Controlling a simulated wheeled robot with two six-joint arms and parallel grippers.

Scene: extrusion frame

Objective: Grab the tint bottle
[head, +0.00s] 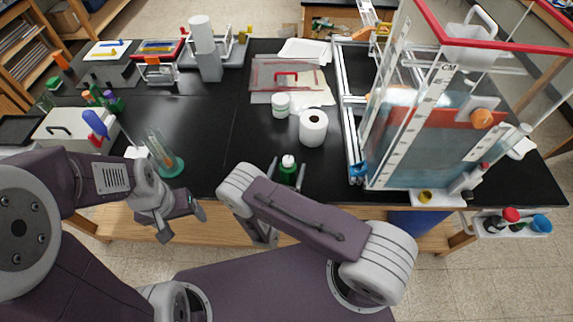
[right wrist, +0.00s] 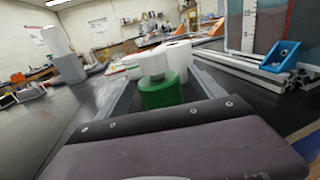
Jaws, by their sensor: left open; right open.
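The tint bottle (head: 288,175) is a small green bottle with a white cap, upright on the black bench near its front edge. My right gripper (head: 288,163) is open, with one finger on each side of the bottle. In the right wrist view the green bottle (right wrist: 161,92) stands between the spread fingers, and its lower part is hidden by the gripper body. I cannot tell whether a finger touches it. My left gripper (head: 183,224) is open and empty at the bench's front edge, to the left of the bottle.
A white paper roll (head: 313,128) and a white jar (head: 281,105) stand behind the bottle. A clear panelled extrusion frame (head: 353,120) stands to the right. The bench between is clear.

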